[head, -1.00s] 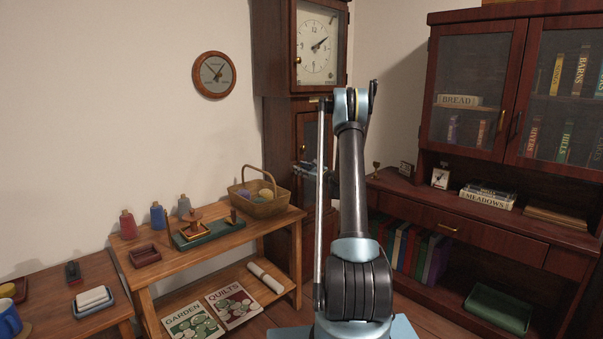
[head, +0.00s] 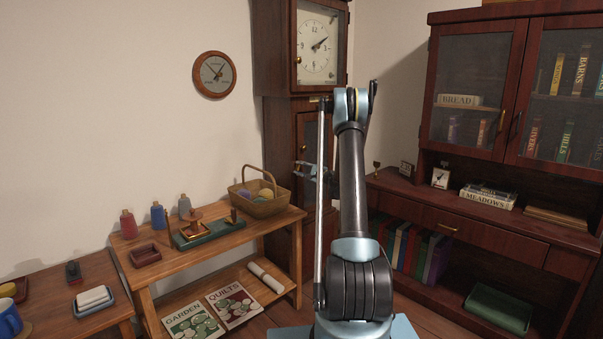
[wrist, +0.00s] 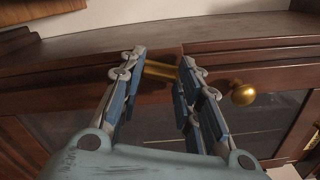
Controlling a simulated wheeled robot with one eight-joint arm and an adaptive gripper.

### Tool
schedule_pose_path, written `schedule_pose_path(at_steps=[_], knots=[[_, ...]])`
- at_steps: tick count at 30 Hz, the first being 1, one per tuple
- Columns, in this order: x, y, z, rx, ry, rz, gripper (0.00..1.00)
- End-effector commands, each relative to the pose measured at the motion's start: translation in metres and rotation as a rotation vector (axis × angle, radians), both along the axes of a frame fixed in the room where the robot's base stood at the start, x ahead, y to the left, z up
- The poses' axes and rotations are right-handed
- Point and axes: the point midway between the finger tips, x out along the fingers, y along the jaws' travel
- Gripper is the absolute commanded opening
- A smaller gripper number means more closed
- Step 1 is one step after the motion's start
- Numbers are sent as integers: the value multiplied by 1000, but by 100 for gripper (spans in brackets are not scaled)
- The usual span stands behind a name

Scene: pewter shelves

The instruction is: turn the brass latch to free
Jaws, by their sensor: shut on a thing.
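The brass latch (wrist: 160,70) is a short bar on the dark wooden front of the tall clock, seen between my fingertips in the wrist view. My gripper (wrist: 163,66) is shut on it, with one blue-grey finger at each end of the bar. In the head view my gripper (head: 308,168) is at the clock's lower door, partly hidden by my arm. The latch cannot be made out there. A round brass knob (wrist: 243,95) sits to the right of my fingers in the wrist view.
The tall clock (head: 277,60) stands in the corner. A wooden side table with a wicker basket (head: 262,207) is to its left. A dark bookcase (head: 475,207) stands to the right. The clock door's glass pane (wrist: 160,125) lies below my fingers in the wrist view.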

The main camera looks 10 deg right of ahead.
Motion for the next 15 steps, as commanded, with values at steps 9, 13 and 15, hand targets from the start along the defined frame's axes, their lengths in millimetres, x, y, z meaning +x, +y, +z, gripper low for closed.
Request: schedule_pose_path(at_steps=[9,13,15], knots=[[-2,3,-3,-188,-133,6,8],[-2,3,-3,-237,-169,7,8],[-2,3,-3,-256,-183,7,8]])
